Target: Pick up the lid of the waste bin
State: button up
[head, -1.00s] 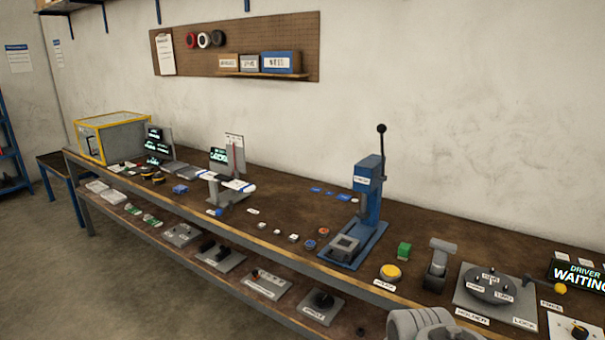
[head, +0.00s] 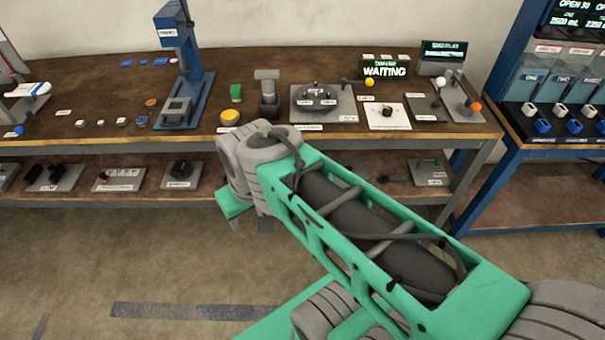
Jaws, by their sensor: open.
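I see no waste bin and no bin lid that I can make out in the head view. My green and grey arm (head: 370,230) reaches across the lower right and middle of the view, with its grey joint (head: 260,150) in front of the bench edge. The jaws of my gripper cannot be made out, and my arm hides part of the floor and the lower shelf.
A blue rack (head: 510,85) stands right. Open floor (head: 120,260) lies lower left.

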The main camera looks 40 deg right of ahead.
aim_at(353, 165)
jog(key=z, duration=1.45)
